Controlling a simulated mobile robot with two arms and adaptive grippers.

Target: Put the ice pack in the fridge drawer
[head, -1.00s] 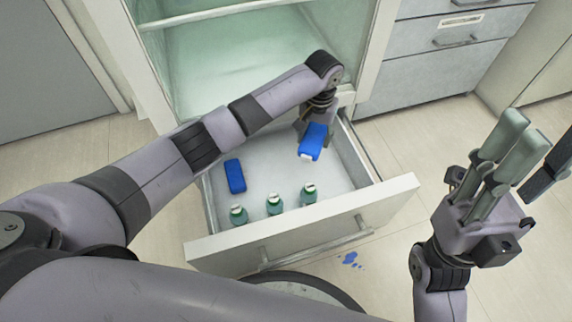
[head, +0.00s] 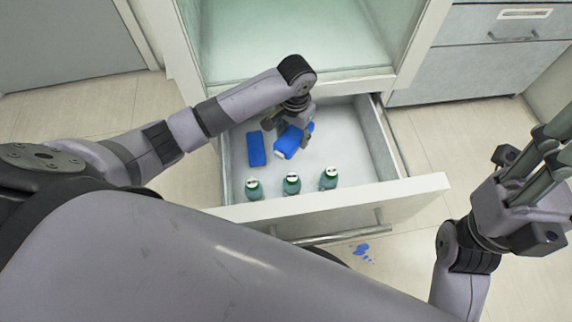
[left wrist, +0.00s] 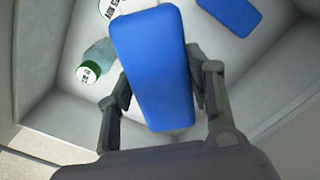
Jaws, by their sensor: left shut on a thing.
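My right gripper (head: 540,165) is open and empty at the right edge, outside the drawer.
The drawer's right part is bare. The fridge compartment (head: 290,40) above is empty. Blue spots (head: 362,251) mark the floor. Grey cabinet drawers (head: 480,65) stand right.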

